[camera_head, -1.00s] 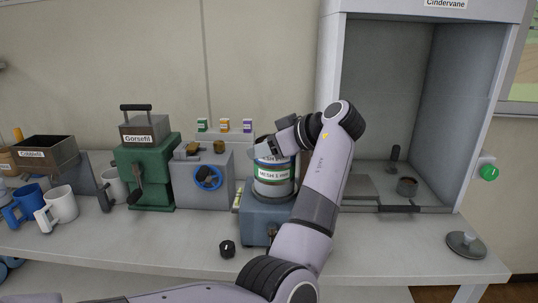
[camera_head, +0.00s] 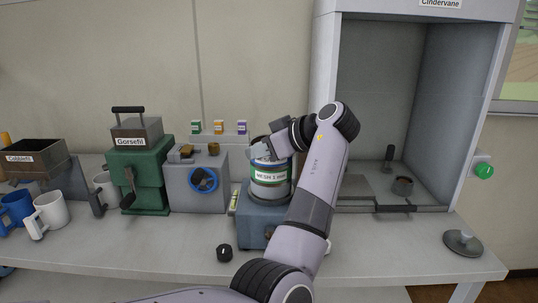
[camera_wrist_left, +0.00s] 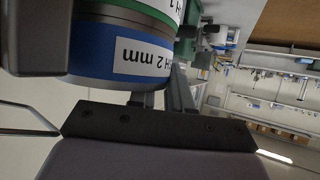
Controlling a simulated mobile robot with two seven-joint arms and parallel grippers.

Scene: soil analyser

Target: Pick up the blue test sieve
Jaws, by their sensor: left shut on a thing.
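The blue test sieve (camera_head: 268,163) is the top ring of a stack on a blue-grey machine (camera_head: 257,214); my left gripper (camera_head: 262,150) partly covers it in the head view. In the left wrist view the blue sieve (camera_wrist_left: 92,62) fills the upper left, with an upside-down "2 mm" label. A green-banded sieve (camera_head: 270,177) labelled "MESH 1 mm" sits directly under it. My left gripper is shut on the blue sieve, and a dark finger (camera_wrist_left: 35,42) lies against it in the wrist view. I cannot see a gap between the two sieves. My right gripper is out of view.
A grey machine with a blue wheel (camera_head: 203,180) and a green "Gorsefil" machine (camera_head: 140,175) stand left of the stack. A fume cabinet (camera_head: 328,110) is close on the right. A black knob (camera_head: 224,253) lies in front. Mugs (camera_head: 48,212) stand at the left.

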